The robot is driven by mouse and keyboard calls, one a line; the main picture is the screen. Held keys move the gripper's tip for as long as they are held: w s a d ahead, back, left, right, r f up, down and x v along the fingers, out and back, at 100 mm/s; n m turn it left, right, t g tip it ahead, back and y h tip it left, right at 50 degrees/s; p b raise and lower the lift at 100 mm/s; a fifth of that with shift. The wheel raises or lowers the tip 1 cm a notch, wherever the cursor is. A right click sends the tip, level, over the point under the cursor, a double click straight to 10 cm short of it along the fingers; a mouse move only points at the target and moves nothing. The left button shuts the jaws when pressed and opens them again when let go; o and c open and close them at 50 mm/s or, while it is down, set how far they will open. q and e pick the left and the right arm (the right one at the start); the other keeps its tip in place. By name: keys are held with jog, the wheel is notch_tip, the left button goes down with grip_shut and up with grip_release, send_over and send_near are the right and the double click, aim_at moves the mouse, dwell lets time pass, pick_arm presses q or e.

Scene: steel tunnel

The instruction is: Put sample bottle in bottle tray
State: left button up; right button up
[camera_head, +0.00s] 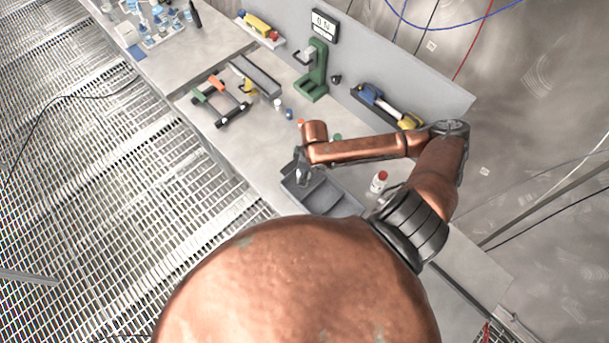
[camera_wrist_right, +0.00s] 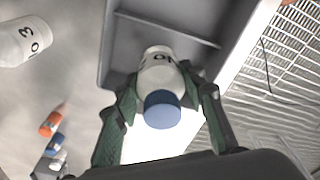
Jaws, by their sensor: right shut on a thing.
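A grey divided bottle tray (camera_head: 326,196) lies on the bench; its wall and a divider also show in the right wrist view (camera_wrist_right: 168,28). My right gripper (camera_head: 303,174) is over the tray's left end in the head view. In the wrist view the right gripper (camera_wrist_right: 160,88) is shut on a white sample bottle with a blue cap (camera_wrist_right: 158,72), its label partly hidden. The bottle overlaps the tray's edge; I cannot tell whether it touches the tray. A red-capped white bottle (camera_head: 379,182) stands right of the tray. My left gripper is not in view.
Small coloured pieces (camera_wrist_right: 52,124) and a white bottle marked 3 (camera_wrist_right: 25,42) lie left of the tray in the wrist view. A green stand (camera_head: 314,72) and a black rack (camera_head: 222,100) are farther along the bench. Grated floor is beyond the bench edge.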

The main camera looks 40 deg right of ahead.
jog(key=shift+a+f, duration=0.1)
jog(key=shift+f, duration=1)
jog(key=o, duration=1.3)
jog(key=shift+f, duration=0.1)
jog(key=r, duration=0.8)
jog(key=s+d+r, duration=0.1)
jog(key=r, duration=0.3)
jog(key=shift+r, duration=0.1)
